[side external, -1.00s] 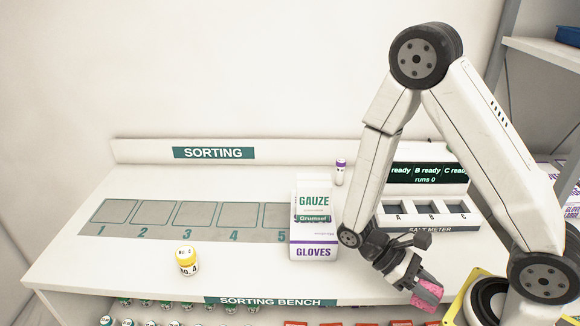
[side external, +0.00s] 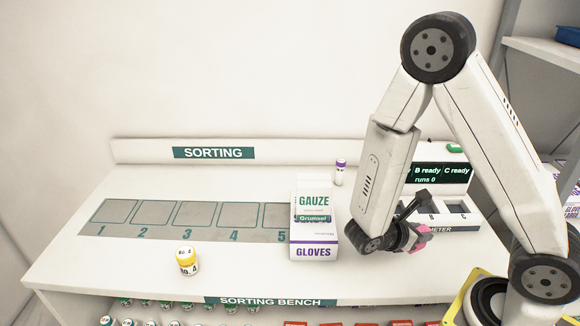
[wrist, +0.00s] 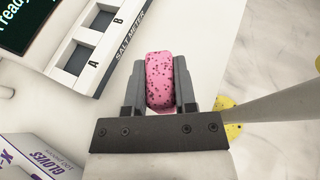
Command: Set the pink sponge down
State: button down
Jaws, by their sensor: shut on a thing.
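The pink sponge (wrist: 160,80), speckled with dark spots, is held between the two fingers of my gripper (wrist: 158,88) in the wrist view. In the side view the sponge (side external: 421,246) shows as a small pink patch, partly hidden by my gripper (side external: 412,238). My gripper is shut on it in front of the salt meter, right of the gauze and gloves boxes. In the side view it looks close to the bench top, but I cannot tell whether the sponge touches it.
The salt meter (side external: 462,228) with its slots stands just behind my gripper. The gauze and gloves boxes (side external: 314,225) stand to the left. A yellow-capped No. 4 jar (side external: 187,260) is before the numbered sorting mat (side external: 127,229).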

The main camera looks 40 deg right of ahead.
jog(key=shift+w+d+r+n+t+h, duration=0.1)
jog(key=shift+w+d+n+t+h, duration=0.1)
jog(key=shift+w+n+t, duration=0.8)
jog(key=shift+w+d+r+n+t+h, duration=0.1)
jog(key=shift+w+d+n+t, duration=0.1)
jog(key=shift+w+n+t, duration=0.8)
jog(key=shift+w+f, duration=0.1)
jog(key=shift+w, duration=0.15)
jog(key=shift+f, duration=1.9)
jog(key=shift+f, duration=0.15)
jog(key=shift+f, duration=1.9)
jog(key=shift+f, duration=0.1)
jog(key=shift+c, duration=2)
grip_release()
jog(key=shift+a+r, duration=0.1)
jog(key=shift+r, duration=0.1)
